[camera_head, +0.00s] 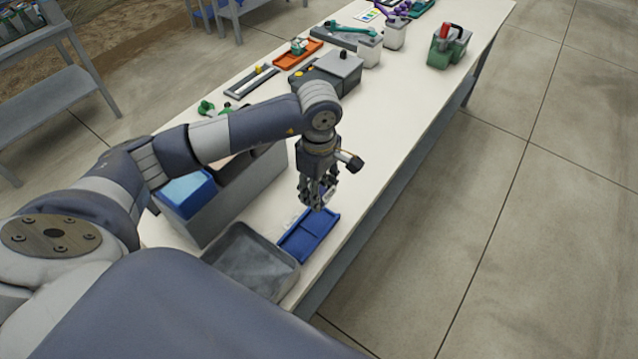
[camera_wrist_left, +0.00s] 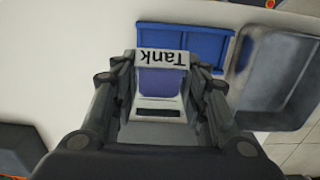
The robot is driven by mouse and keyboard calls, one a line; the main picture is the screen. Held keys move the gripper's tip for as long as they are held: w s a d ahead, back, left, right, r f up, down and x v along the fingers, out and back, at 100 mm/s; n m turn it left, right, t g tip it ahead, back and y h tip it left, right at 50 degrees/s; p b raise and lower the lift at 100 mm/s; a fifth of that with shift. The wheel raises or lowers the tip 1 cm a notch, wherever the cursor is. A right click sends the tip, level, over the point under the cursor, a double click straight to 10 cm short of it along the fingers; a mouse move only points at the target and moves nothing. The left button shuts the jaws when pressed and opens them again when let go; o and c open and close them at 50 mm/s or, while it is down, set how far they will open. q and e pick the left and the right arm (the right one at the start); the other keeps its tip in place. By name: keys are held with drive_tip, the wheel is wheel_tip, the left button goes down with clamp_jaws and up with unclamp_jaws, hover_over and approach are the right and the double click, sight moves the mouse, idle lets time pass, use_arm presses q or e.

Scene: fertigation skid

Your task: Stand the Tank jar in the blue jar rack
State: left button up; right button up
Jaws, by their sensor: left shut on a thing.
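My left gripper (camera_head: 318,195) points down above the white table. It is shut on the Tank jar, whose white label reading "Tank" (camera_wrist_left: 162,57) and purple-blue body (camera_wrist_left: 160,83) show between the fingers in the left wrist view. In the head view the fingers hide most of the jar. The blue jar rack (camera_head: 308,240) lies on the table just below the gripper. It also shows beyond the jar in the left wrist view (camera_wrist_left: 212,46). The jar appears above the rack and apart from it, but the gap is hard to judge. My right gripper is not in view.
A grey tray (camera_head: 252,262) sits beside the rack, near the table's front edge. A grey bin (camera_head: 235,203) with a blue box (camera_head: 187,192) stands to the left. A grey control box (camera_head: 326,72) and other equipment are farther back. The table's right side is largely clear.

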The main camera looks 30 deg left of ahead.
use_arm(q)
wheel_tip(320, 180, down, 3)
drive_tip(key=shift+f+b, duration=0.1)
drive_tip(key=shift+b, duration=0.55)
drive_tip(key=shift+f, duration=0.35)
drive_tip(key=shift+f+b, duration=0.4)
wheel_tip(320, 180, down, 2)
drive_tip(key=shift+f+b, duration=0.25)
drive_tip(key=shift+b, duration=0.65)
drive_tip(key=shift+f+b, duration=0.45)
drive_tip(key=shift+f, duration=0.15)
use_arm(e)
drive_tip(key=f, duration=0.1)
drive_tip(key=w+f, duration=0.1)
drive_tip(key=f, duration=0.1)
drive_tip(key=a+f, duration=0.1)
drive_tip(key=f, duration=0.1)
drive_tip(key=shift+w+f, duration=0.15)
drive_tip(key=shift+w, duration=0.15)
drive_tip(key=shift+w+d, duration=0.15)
use_arm(q)
drive_tip(key=o, duration=1.2)
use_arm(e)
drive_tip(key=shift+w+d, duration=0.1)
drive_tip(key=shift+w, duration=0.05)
